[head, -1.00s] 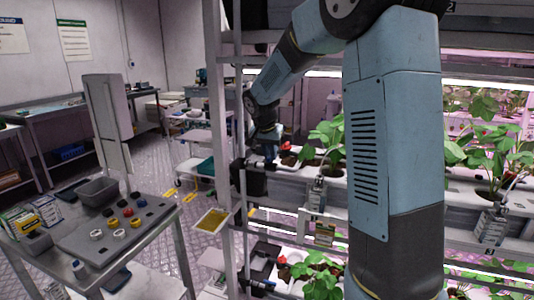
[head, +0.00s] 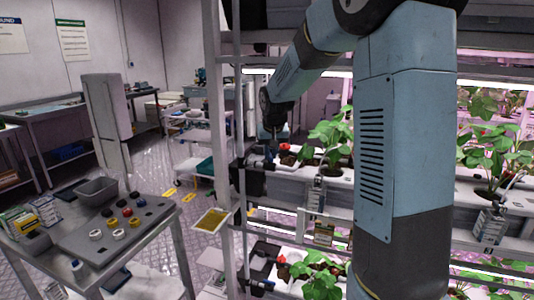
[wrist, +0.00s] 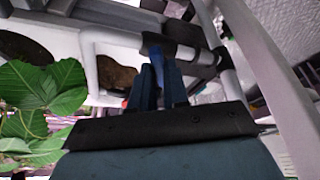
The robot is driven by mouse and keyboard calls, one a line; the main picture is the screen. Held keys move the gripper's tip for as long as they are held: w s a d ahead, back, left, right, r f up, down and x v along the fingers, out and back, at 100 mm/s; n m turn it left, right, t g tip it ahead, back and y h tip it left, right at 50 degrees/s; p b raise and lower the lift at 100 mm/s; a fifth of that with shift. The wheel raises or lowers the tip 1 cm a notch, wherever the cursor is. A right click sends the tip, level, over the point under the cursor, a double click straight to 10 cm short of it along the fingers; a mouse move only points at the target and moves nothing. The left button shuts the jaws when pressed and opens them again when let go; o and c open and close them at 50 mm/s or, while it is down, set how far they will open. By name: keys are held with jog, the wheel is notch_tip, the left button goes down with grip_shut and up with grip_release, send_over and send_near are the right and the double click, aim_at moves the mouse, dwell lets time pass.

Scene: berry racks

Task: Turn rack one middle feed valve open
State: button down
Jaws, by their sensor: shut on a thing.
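My gripper (wrist: 160,88) shows in the wrist view with its two blue fingers close together. They are shut on a narrow blue handle (wrist: 156,60), which appears to be the middle feed valve's handle. In the head view my gripper (head: 271,148) is at the left end of the middle shelf, above a black box (head: 254,180) on the rack post. The fingers are small there, and the handle's exact angle cannot be told.
Potted strawberry plants (head: 328,135) stand in the white trough right of my gripper; leaves (wrist: 40,90) come close in the wrist view. A grey rack post (head: 220,120) stands to the left. A side table (head: 170,228) holds a board with coloured rings. Floor shows between them.

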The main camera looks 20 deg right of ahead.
jog(key=n, duration=0.2)
jog(key=n+y, duration=0.2)
jog(key=n, duration=0.1)
jog(key=shift+w+d+r+n, duration=0.15)
jog(key=shift+w+d+n, duration=0.05)
jog(key=shift+d+n, duration=0.1)
jog(key=n+y, duration=0.1)
jog(key=n, duration=0.2)
jog(key=n+g+y, duration=0.1)
jog(key=n, duration=0.2)
jog(key=shift+w+d+g, duration=0.15)
jog(key=shift+d+g, duration=0.05)
jog(key=shift+g, duration=0.1)
jog(key=shift+n, duration=0.3)
jog(key=c, duration=1.1)
grip_release()
jog(key=shift+d, duration=0.1)
jog(key=shift+s+d+r, duration=0.35)
jog(key=shift+d+r, duration=0.1)
jog(key=shift+r, duration=0.15)
jog(key=shift+s+d+r, duration=0.3)
jog(key=shift+d+r, duration=0.15)
jog(key=shift+r, duration=0.15)
jog(key=s+d, duration=0.2)
jog(key=d, duration=0.1)
jog(key=s+d, duration=0.2)
jog(key=d, duration=0.1)
jog(key=s+d, duration=0.2)
jog(key=shift+s+d, duration=0.2)
jog(key=shift+d, duration=0.2)
